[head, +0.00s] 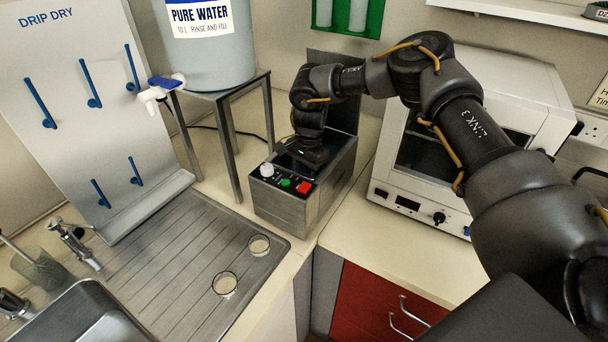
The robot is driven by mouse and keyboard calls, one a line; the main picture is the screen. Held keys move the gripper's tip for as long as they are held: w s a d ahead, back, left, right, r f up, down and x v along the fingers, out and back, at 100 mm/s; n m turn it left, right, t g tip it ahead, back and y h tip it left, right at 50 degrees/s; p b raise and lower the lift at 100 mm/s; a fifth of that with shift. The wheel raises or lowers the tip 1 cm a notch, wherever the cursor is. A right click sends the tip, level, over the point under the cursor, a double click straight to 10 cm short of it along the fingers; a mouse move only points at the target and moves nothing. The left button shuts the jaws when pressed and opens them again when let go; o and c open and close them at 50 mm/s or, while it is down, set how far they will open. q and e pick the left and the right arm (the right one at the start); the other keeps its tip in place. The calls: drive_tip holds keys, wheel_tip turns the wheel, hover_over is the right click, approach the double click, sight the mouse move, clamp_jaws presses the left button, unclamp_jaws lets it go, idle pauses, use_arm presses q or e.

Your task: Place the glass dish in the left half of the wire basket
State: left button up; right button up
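Two small round clear glass dishes lie apart on the ribbed steel drainboard; one glass dish (259,245) is near its right corner, the other glass dish (225,284) is closer to me. My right gripper (306,152) points down into the top of a steel bench unit (296,207) with a white knob, a green button and a red switch. The gripper's fingers are hidden by its own body and the unit, so what it holds, if anything, does not show. I cannot make out the wire basket; the inside of the unit is mostly covered. My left gripper is out of view.
A pure water tank (208,50) stands on a metal stand (227,130) left of the unit. A white oven (480,130) stands right, behind my arm. A peg board (90,110), sink (80,318) and taps (72,240) are left. Counter in front of the oven is clear.

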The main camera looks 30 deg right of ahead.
drive_tip(key=shift+s+f, duration=0.1)
drive_tip(key=o, duration=0.7)
wheel_tip(320, 180, up, 12)
drive_tip(key=d+b, duration=0.1)
drive_tip(key=b, duration=0.2)
drive_tip(key=shift+w, duration=0.35)
drive_tip(key=shift+d, duration=0.15)
